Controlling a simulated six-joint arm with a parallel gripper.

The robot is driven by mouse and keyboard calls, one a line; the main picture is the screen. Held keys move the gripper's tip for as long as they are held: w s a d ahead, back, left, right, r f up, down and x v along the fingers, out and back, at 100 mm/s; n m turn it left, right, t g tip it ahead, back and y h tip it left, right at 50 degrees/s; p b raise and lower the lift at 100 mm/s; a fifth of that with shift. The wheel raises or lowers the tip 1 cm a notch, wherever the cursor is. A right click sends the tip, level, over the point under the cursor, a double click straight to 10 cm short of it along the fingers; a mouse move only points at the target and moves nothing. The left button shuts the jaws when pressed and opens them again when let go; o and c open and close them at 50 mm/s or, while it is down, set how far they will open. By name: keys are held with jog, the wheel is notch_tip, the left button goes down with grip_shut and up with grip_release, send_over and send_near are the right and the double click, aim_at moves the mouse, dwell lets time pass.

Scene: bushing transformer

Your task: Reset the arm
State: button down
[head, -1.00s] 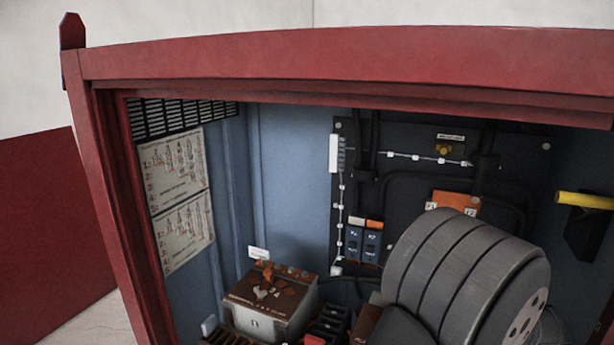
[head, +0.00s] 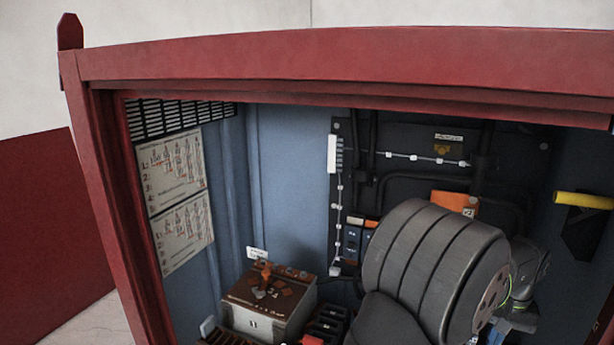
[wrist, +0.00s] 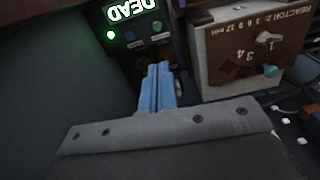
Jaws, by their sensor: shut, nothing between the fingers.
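My gripper (wrist: 157,68) shows in the wrist view as two blue fingers side by side, shut with nothing between them. It points toward a dark panel with a green lit "DEAD" sign (wrist: 132,9), which reads upside down. The fingertips appear apart from the panel. My grey ribbed arm fills the lower right of the head view and hides part of the cabinet. I cannot clearly make out my gripper there.
A box marked "REACTOR" (wrist: 235,55) with a knob (wrist: 266,38) is right of the fingers. In the head view, a red-framed cabinet (head: 330,60) surrounds a brown-topped box (head: 268,292), dark cables and a yellow handle (head: 583,200). Blue wall is clear at centre left.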

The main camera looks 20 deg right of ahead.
notch_tip(320, 180, down, 10)
jog(key=r, duration=0.1)
jog(key=shift+s+r, duration=0.1)
jog(key=shift+r, duration=2.05)
jog(key=c, duration=2.1)
grip_release()
